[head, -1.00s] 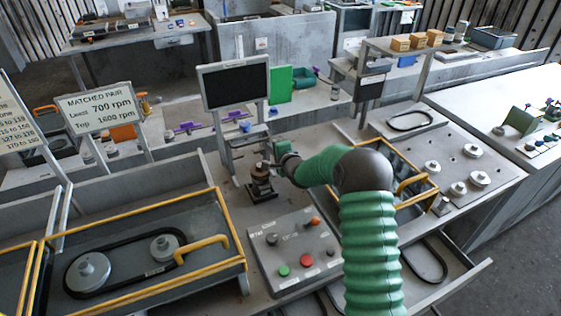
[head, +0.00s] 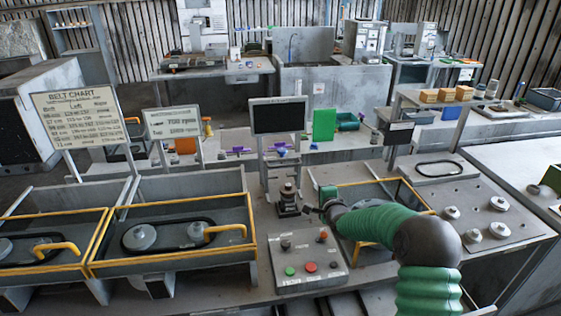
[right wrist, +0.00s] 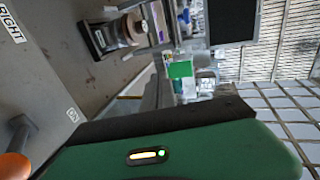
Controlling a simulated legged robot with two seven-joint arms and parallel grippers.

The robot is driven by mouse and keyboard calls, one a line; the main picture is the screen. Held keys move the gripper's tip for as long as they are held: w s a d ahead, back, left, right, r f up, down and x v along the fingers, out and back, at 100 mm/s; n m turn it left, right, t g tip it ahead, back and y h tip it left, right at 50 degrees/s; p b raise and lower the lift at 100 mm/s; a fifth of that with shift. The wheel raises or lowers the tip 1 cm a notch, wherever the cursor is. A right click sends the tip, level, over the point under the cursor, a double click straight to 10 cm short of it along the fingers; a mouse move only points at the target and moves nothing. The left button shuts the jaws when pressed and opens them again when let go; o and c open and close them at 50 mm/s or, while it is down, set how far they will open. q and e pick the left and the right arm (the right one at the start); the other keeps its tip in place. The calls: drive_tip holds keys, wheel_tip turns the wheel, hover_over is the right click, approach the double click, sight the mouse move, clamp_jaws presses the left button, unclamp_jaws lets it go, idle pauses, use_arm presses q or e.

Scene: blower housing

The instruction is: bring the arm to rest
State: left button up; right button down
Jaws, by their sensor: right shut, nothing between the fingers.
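My right arm comes in from the lower right of the head view, with green sleeves and a dark elbow. In the right wrist view the device (right wrist: 122,32) stands apart, beyond the green casing that fills the bottom. The fingertips are not clear there. My left gripper is in neither view.
A control panel (head: 305,262) with knobs and buttons lies in front of the device. A dark monitor (head: 279,116) stands behind it. Yellow-edged bays with belts and pulleys (head: 172,235) lie left. A pulley plate (head: 475,205) lies right, beyond the arm.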

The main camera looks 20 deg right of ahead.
drive_tip(key=s+a+f+n+g, duration=0.1)
drive_tip(key=s+a+n, duration=0.2)
drive_tip(key=a, duration=0.1)
drive_tip(key=s+a+f+n+g+y, duration=0.1)
drive_tip(key=s+a+f+n+g, duration=0.1)
drive_tip(key=s+a+n, duration=0.1)
drive_tip(key=s+a+f+n+g+y, duration=0.1)
drive_tip(key=s+a+n, duration=0.1)
drive_tip(key=a, duration=0.4)
drive_tip(key=shift+s+f+n, duration=0.25)
drive_tip(key=shift+s+n, duration=0.15)
drive_tip(key=shift+s, duration=0.25)
drive_tip(key=s+a+f+n+g, duration=0.1)
drive_tip(key=s+a+n+g, duration=0.1)
drive_tip(key=s, duration=0.7)
drive_tip(key=s+a+f+n+g, duration=0.1)
drive_tip(key=s+a+n+g, duration=0.2)
drive_tip(key=s, duration=0.6)
drive_tip(key=s+a+f+n+g+y, duration=0.1)
drive_tip(key=s+a+n, duration=0.3)
drive_tip(key=s, duration=0.6)
drive_tip(key=shift+a+f+n+g, duration=0.4)
drive_tip(key=shift+f+n+g, duration=0.25)
drive_tip(key=shift+n, duration=0.65)
drive_tip(key=shift+d, duration=0.3)
